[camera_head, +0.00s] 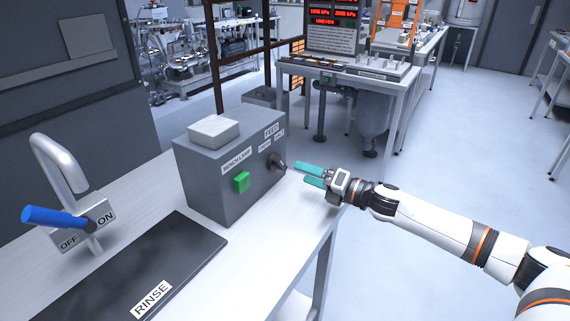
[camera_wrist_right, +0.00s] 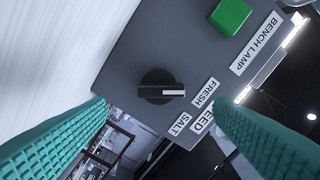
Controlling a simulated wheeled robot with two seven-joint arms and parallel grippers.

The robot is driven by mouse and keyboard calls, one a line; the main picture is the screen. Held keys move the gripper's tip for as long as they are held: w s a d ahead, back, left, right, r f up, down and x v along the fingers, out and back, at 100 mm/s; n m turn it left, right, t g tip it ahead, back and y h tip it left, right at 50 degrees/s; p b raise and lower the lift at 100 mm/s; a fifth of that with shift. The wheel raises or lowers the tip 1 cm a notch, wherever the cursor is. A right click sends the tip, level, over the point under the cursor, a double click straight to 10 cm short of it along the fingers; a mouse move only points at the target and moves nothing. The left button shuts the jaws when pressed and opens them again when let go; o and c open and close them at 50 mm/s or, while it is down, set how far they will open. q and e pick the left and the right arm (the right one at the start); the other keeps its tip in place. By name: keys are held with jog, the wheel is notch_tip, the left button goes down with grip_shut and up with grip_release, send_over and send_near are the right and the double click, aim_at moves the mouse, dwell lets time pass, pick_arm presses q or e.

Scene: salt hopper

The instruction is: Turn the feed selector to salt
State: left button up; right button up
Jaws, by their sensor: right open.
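The feed selector is a dark round knob (camera_head: 277,163) on the face of a grey box (camera_head: 208,185). In the right wrist view the knob (camera_wrist_right: 158,87) has a white mark that points toward the FRESH label (camera_wrist_right: 205,93). The SALT label (camera_wrist_right: 181,124) is to the lower right of the knob there. My right gripper (camera_head: 309,174) has teal fingers, is open and empty, and is in front of the knob, apart from it. In the right wrist view its fingers stand on either side below the knob. My left gripper is not in view.
A green button (camera_head: 241,182) under a BENCH LAMP label is on the same face. A tap with a blue lever (camera_head: 53,217) and a dark RINSE mat (camera_head: 130,270) are on the bench to the left. Open floor lies to the right of the bench.

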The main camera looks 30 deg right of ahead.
aim_at(284, 165)
jog(key=p+x, duration=0.1)
jog(key=x, duration=0.6)
jog(key=shift+a, duration=0.1)
jog(key=shift+c, duration=0.6)
jog(key=c, duration=0.9)
